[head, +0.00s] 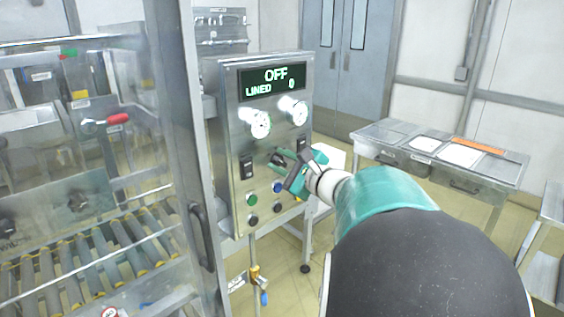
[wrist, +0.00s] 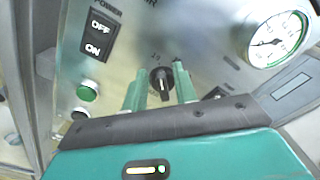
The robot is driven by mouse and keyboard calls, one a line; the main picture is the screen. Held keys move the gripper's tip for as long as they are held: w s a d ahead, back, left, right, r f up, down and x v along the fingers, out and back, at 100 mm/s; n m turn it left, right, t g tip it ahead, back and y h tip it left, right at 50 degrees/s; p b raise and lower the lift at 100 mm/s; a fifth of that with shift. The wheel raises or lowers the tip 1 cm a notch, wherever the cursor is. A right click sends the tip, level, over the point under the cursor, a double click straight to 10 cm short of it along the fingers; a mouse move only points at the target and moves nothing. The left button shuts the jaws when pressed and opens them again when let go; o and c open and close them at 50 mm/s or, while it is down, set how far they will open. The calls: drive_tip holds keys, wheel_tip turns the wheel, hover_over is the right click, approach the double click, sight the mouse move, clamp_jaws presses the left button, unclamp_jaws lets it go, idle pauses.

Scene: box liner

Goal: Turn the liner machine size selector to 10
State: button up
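The size selector is a black rotary knob (wrist: 160,82) on the metal control panel (head: 232,120). In the wrist view its light pointer mark is roughly upright; a small label above it is too blurred to read surely. My gripper (head: 284,162) reaches the panel from the right. In the wrist view its two green fingers stand apart on either side of the knob, with visible gaps, and hold nothing. In the head view the fingers partly cover the knob. I cannot tell whether the fingertips reach past the knob's face.
The panel display (head: 272,80) reads OFF, LINED 0. Two gauges (head: 260,123) sit below it. A power switch (wrist: 98,36) and a green button (wrist: 88,90) are left of the knob. A glass door frame (head: 180,150) stands close on the left. A metal table (head: 385,130) is at right.

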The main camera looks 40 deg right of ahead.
drive_tip(key=shift+s, duration=0.1)
drive_tip(key=s, duration=1.3)
drive_tip(key=shift+s+d, duration=0.2)
drive_tip(key=shift+s, duration=0.1)
drive_tip(key=w+a+f+n+g+y, duration=0.1)
drive_tip(key=a+f+n+g+y, duration=0.2)
drive_tip(key=a, duration=0.4)
drive_tip(key=w+a+f+n+g+y, duration=0.1)
drive_tip(key=a+f+n+g, duration=0.1)
drive_tip(key=a+n, duration=0.3)
drive_tip(key=w+a+f+n+g+y, duration=0.1)
drive_tip(key=a+f+n+g+y, duration=0.15)
drive_tip(key=a, duration=0.55)
drive_tip(key=s+a+f+n+g+h, duration=0.2)
drive_tip(key=a+n, duration=0.3)
drive_tip(key=n, duration=0.3)
drive_tip(key=s+a+f+n+g+h, duration=0.2)
drive_tip(key=s+a+n+g+h, duration=0.1)
drive_tip(key=n, duration=0.5)
drive_tip(key=shift+s+a+f+h, duration=0.15)
drive_tip(key=shift+s+a+h, duration=0.4)
drive_tip(key=shift+a+h, duration=0.55)
